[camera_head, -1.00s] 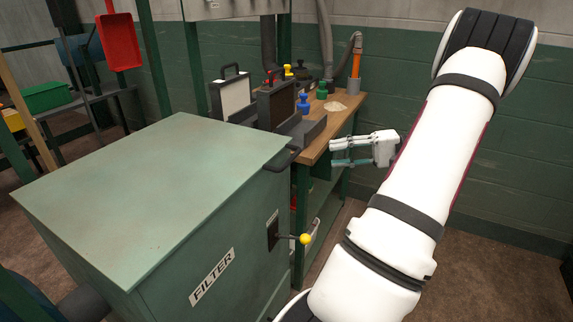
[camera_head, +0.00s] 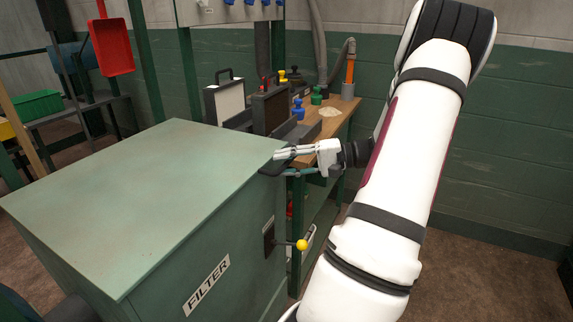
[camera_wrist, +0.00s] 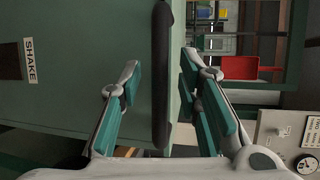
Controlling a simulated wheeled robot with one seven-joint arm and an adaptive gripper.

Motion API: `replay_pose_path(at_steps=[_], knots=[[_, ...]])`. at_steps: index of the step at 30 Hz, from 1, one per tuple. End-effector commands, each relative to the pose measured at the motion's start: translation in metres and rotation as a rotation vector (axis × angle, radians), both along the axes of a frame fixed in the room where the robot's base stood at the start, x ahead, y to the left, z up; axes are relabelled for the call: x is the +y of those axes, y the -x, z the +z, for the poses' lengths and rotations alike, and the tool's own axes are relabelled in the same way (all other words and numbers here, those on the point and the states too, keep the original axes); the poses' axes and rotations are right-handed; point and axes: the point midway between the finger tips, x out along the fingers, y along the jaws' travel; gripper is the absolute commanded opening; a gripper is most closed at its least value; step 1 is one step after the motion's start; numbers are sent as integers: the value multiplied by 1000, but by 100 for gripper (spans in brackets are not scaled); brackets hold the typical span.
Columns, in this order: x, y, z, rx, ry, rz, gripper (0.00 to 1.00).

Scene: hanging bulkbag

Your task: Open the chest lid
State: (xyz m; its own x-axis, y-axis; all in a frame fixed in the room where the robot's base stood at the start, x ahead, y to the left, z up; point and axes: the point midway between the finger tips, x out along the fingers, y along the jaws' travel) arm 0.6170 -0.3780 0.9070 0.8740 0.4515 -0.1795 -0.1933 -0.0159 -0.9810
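The green chest (camera_head: 150,190) with a "FILTER" label stands at the left and centre in the head view. Its flat lid (camera_head: 140,165) lies level on top, closed. A black handle (camera_head: 268,170) juts from the lid's right edge; in the wrist view the handle (camera_wrist: 162,75) is a dark upright bar. My gripper (camera_head: 280,156) is at this handle, coming from the right. In the wrist view my gripper (camera_wrist: 160,95) is open, with teal-padded fingers on both sides of the handle and gaps on each side. Contact with the handle does not show.
A lever with a yellow knob (camera_head: 302,244) sticks out of the chest's side below the handle. A wooden workbench (camera_head: 335,125) with black cases (camera_head: 272,110) and coloured knobs stands behind. A red tray (camera_head: 112,46) hangs at back left. Floor at the right is free.

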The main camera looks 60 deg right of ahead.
Motion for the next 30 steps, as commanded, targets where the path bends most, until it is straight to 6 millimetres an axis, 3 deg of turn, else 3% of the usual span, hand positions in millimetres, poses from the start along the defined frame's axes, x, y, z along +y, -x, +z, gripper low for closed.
replay_pose_path(at_steps=[4,8,9,20,26,30], knots=[[0,0,0,0,0,0,32],[0,0,0,0,0,0,2],[0,0,0,0,0,1,0],[0,0,5,7,2,1,0],[1,0,27,41,8,4,0],[1,-1,52,86,11,5,0]])
